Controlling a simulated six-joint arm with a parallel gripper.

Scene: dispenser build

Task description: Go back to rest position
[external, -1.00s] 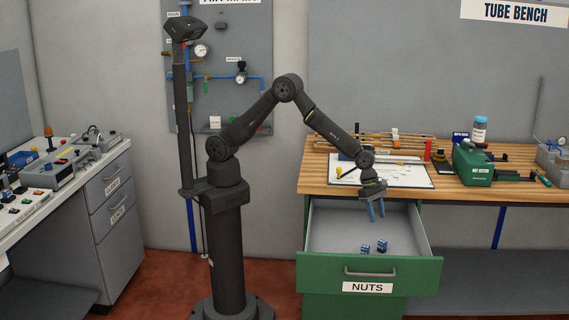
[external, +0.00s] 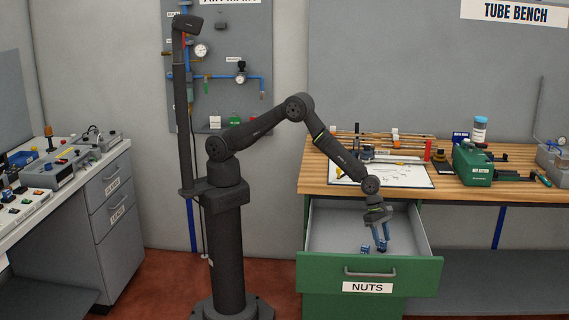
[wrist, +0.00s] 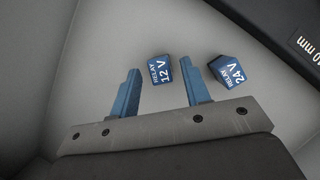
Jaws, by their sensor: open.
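My gripper (external: 381,242) is open and points down into the open drawer marked NUTS (external: 412,233). Two blue relay blocks lie on the drawer floor. In the wrist view, the block marked RELAY 12 V (wrist: 160,69) shows in the gap between my finger tips, and nothing is visibly held. The block marked RELAY 24 V (wrist: 227,71) lies to the right, outside the right finger. In the external view, one block (external: 365,250) shows left of the fingers, and the other is partly hidden by them.
The drawer walls rise around my gripper. The wooden bench (external: 450,193) behind holds a white sheet (external: 405,175) and a green box (external: 473,167). A dark piece marked 10 mm (wrist: 309,42) fills the upper right of the wrist view. Open floor lies left of the drawer.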

